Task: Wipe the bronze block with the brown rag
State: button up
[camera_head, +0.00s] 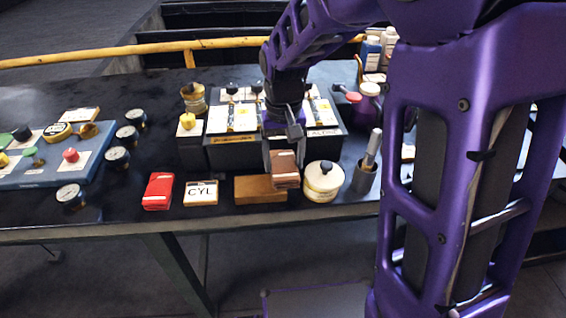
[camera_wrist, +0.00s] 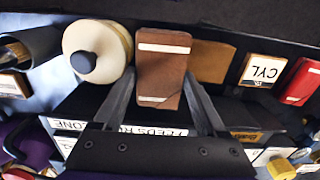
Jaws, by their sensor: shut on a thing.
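The brown rag (camera_head: 285,170) is a folded brown pad with a pale stripe, held in my gripper (camera_head: 284,156). In the wrist view the rag (camera_wrist: 163,65) sits between the two fingers of my gripper (camera_wrist: 158,95), which are shut on its sides. The bronze block (camera_head: 255,189) is a flat brown-gold bar lying near the table's front edge. The rag is at the block's right end and covers part of it; I cannot tell whether they touch. In the wrist view the block (camera_wrist: 211,61) shows just to the right of the rag.
A cream pot with a dark knob (camera_head: 322,181) stands close right of the rag, with a dark cup (camera_head: 364,178) beyond. A black labelled rack (camera_head: 222,153) stands behind.

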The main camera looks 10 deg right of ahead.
jog(key=shift+r+p, duration=1.85)
jog(key=shift+r, duration=0.7)
